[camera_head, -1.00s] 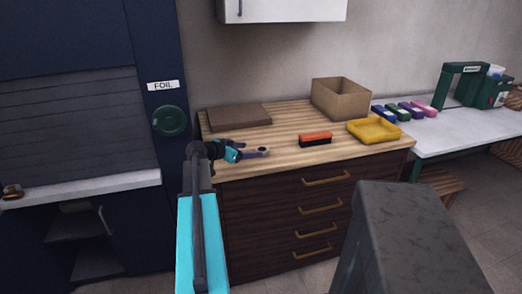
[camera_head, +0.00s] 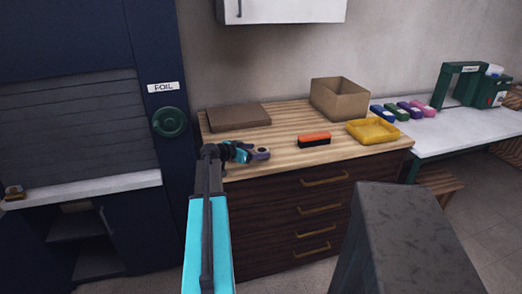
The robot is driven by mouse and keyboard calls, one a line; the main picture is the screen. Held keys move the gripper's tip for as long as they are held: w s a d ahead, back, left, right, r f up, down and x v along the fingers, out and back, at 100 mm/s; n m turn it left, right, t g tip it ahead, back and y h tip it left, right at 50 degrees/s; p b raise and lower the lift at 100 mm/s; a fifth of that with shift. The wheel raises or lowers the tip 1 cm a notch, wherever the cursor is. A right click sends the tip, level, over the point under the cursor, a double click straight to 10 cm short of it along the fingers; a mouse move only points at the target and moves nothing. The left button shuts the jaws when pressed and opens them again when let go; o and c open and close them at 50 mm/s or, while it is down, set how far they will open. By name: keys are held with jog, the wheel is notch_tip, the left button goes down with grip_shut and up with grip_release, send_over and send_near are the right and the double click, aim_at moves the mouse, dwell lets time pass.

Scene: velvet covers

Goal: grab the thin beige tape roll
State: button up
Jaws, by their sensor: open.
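My gripper (camera_head: 260,153), with a teal wrist and purple-grey fingers, is open over the front left part of the wooden counter (camera_head: 290,152). A small pale spot shows at its fingertips, which may be the thin beige tape roll; it is too small and too covered by the fingers to tell. I cannot tell whether the fingers touch it. A small brownish-gold object (camera_head: 14,192) sits on the white ledge at the far left; its kind is unclear.
A flat brown box (camera_head: 238,117) lies behind my gripper. A black and orange brush-like block (camera_head: 314,140), a yellow tray (camera_head: 373,131) and an open cardboard box (camera_head: 340,99) stand to the right. Several coloured blocks and a green device (camera_head: 462,88) are on the white table (camera_head: 468,134).

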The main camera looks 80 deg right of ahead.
aim_at(258, 151)
jog(key=shift+s+d+f, duration=0.25)
jog(key=shift+s+d, duration=0.1)
jog(key=shift+d, duration=0.1)
jog(key=c, duration=1.1)
jog(key=shift+r, duration=0.2)
jog(key=shift+c, duration=0.2)
jog(key=shift+r+b, duration=0.35)
jog(key=shift+r, duration=0.45)
jog(key=shift+r+b, duration=0.3)
jog(key=shift+r, duration=0.5)
jog(key=w+a+r+b, duration=0.1)
jog(key=w+a+b, duration=0.2)
jog(key=a, duration=1.2)
jog(key=shift+w+a+r, duration=0.2)
jog(key=shift+w+a, duration=0.1)
jog(key=shift+a, duration=0.05)
